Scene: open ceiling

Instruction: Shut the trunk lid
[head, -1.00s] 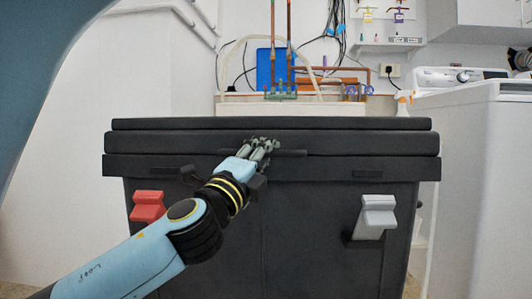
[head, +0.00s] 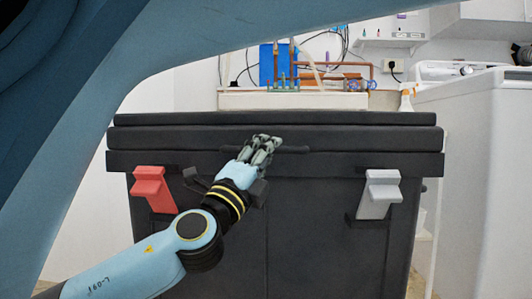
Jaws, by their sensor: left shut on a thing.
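The black trunk (head: 315,220) stands in front of me. Its thick lid (head: 370,137) lies level across the top, and I see no clear gap between lid and body. A dark bar handle (head: 295,150) runs along the middle of the lid's front. My left gripper (head: 265,145) is shut on this handle, and its fingers hide the handle's left part. A red latch (head: 150,188) is on the trunk's front left and a grey latch (head: 379,194) on its front right. My right gripper is not in view.
A large blue part of my own arm crosses the top left of the view. A white washer-like appliance (head: 470,150) stands close to the trunk's right. Behind are pipes, a blue panel (head: 274,66) and a spray bottle (head: 407,98).

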